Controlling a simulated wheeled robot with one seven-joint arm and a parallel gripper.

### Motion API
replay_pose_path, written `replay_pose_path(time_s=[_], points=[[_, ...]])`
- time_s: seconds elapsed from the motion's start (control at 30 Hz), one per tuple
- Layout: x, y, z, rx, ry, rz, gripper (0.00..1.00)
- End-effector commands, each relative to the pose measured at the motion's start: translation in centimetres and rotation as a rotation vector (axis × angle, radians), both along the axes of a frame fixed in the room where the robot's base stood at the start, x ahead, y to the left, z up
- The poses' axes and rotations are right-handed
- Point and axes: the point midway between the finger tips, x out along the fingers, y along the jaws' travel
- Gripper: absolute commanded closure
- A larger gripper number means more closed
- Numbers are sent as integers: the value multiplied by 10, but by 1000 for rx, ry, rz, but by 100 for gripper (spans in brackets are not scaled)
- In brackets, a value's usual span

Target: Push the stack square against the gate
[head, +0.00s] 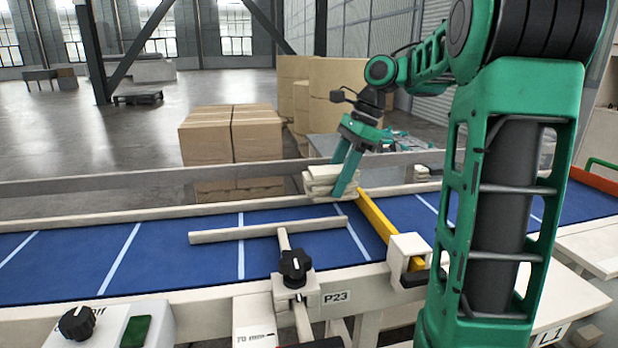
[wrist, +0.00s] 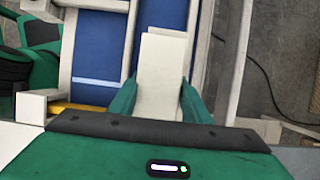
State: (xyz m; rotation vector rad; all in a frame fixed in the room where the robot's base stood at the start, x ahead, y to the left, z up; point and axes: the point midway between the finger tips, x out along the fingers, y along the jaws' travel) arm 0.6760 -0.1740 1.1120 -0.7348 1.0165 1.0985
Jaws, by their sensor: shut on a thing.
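The stack (head: 327,181) is several flat cream pieces lying on one another, their edges not quite flush, at the far side of the blue conveyor. My gripper (head: 343,180) is shut on the stack, with its green fingers pointing down. In the wrist view the stack (wrist: 162,75) lies between both fingers (wrist: 160,100). The gate appears to be the yellow bar (head: 376,225) across the belt, just right of the stack; it partly shows in the wrist view (wrist: 85,106). I cannot tell whether stack and gate touch.
The blue belt (head: 180,255) has white cross lines and pale side rails. A cream guide bar (head: 265,230) on a black-knobbed clamp (head: 295,266) lies over the belt, left of the gate. Cardboard boxes (head: 232,135) stand behind the conveyor. The belt's left part is clear.

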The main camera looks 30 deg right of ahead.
Motion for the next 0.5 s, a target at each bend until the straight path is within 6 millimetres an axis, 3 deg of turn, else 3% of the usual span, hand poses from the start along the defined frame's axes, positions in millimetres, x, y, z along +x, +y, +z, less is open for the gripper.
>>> replay_pose_path(time_s=[0.5], points=[[-1,-1,-27,2,1,-1,82]])
